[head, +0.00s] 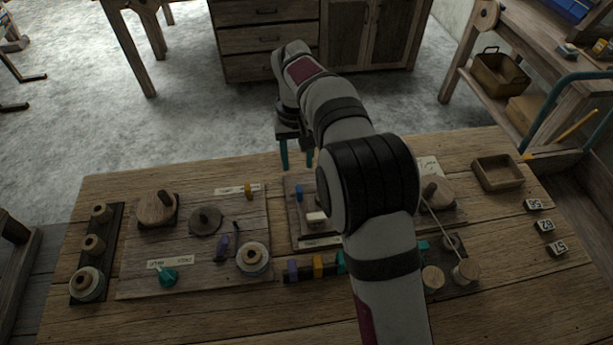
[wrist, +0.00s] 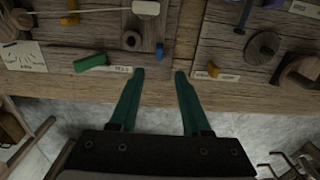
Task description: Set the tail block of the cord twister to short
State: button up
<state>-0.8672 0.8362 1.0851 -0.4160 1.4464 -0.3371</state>
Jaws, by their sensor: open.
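The cord twister appears to be the middle board (head: 297,203); a light cord crosses it in the wrist view. The cord runs from a round wooden part (wrist: 8,26) toward a whitish block (wrist: 146,7), also in the head view (head: 316,217). I cannot read the labels or tell which block is the tail block. My gripper (wrist: 160,73) is open and empty, its fingertips by the bench edge, right of the green block.
The left board (head: 190,240) carries knobs and a teal lever (head: 168,276). A wooden tray (head: 497,173) sits at right. My arm hides much of the middle board.

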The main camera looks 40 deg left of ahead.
aim_at(299, 188)
notch_tip(299, 188, down, 12)
jog(key=shift+r, duration=0.2)
grip_shut()
dwell(1.4)
